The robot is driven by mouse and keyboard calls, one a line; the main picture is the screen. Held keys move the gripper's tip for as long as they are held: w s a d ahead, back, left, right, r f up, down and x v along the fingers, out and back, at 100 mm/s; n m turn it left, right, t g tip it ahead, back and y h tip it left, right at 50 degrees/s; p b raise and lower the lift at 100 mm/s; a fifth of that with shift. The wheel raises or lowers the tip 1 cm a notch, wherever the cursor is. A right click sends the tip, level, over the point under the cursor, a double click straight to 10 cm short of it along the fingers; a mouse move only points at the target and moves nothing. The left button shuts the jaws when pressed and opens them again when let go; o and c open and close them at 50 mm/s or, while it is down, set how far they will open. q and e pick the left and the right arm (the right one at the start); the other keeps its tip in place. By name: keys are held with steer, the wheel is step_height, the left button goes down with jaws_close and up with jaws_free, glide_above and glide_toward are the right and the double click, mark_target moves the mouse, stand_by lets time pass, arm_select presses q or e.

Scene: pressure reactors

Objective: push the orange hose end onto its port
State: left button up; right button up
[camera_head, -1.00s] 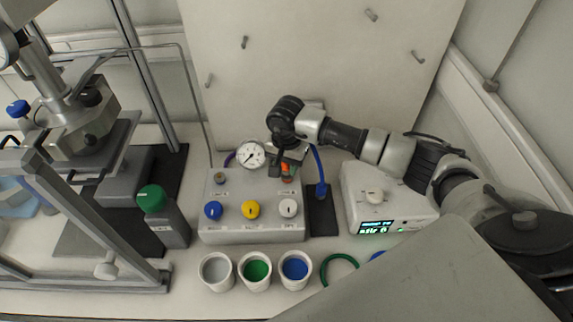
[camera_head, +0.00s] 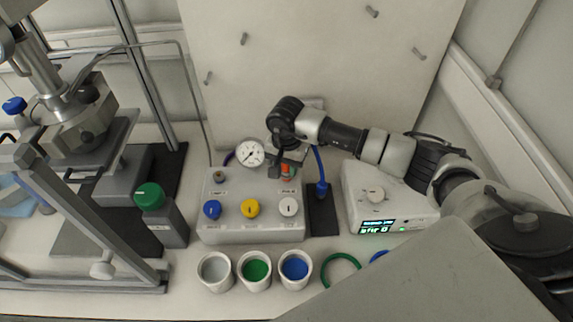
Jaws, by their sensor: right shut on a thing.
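The orange hose end (camera_head: 285,169) is a small orange piece at the right rear of the grey valve box (camera_head: 232,232). My right gripper (camera_head: 280,166) is above that corner of the box and is shut on the orange hose end. The box carries blue, yellow and white knobs and a round gauge (camera_head: 250,153). The port itself is hidden under the gripper and hose end, so I cannot tell how far the end sits on it. My left gripper does not show.
Three cups, grey (camera_head: 216,270), green (camera_head: 256,269) and blue (camera_head: 295,269), stand in front of the box. A stirrer (camera_head: 375,196) with a lit display is at right.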

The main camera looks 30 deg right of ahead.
steer(key=shift+f, duration=0.1)
steer(key=o, duration=0.9)
steer(key=shift+o, duration=0.2)
step_height(320, 180, up, 11)
steer(key=b, duration=0.2)
steer(key=shift+b, duration=0.3)
steer(key=shift+f, duration=0.1)
